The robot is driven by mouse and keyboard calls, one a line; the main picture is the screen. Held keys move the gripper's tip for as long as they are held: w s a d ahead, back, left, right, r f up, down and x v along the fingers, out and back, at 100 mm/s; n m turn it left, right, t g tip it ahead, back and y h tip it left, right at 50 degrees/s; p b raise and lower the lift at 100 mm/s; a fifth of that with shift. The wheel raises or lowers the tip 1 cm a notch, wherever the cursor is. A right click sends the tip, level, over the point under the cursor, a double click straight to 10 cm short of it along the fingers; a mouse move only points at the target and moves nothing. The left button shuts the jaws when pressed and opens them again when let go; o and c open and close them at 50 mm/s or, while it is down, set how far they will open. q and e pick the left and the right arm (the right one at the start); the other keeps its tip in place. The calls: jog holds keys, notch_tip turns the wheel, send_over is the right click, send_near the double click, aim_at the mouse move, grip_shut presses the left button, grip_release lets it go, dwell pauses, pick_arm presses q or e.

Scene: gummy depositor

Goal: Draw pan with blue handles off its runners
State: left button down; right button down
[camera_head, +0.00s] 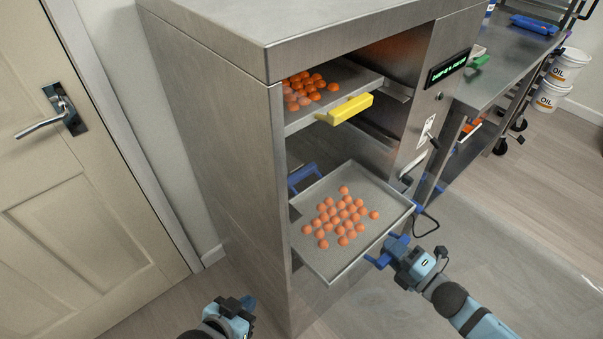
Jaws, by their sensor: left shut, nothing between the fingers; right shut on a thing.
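The pan with blue handles (374,194) is a shallow metal tray with several orange gummies (345,213) in it. It sticks out of the lower part of the steel cabinet, its near edge clear of the opening. One blue handle (304,178) shows at its far left side, inside the cabinet. My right gripper (389,254) is shut on the blue handle at the near right edge, partly hiding it. My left gripper (247,302) is shut and empty, low in front of the cabinet's left side, apart from the pan. The runners under the pan cannot be made out.
A second tray of orange gummies with a yellow handle (345,109) sits above in the cabinet (225,130). A door (80,190) stands at left. A steel table (505,62) and white oil buckets (551,96) are at right. Floor in front is clear.

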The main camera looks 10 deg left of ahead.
jog(key=shift+p+v, duration=0.35)
jog(key=shift+v, duration=1.6)
jog(key=shift+r, duration=0.1)
jog(key=shift+r+p, duration=0.4)
jog(key=p+v, duration=0.2)
jog(key=v, duration=1.6)
jog(key=shift+p, duration=0.35)
jog(key=shift+d, duration=0.2)
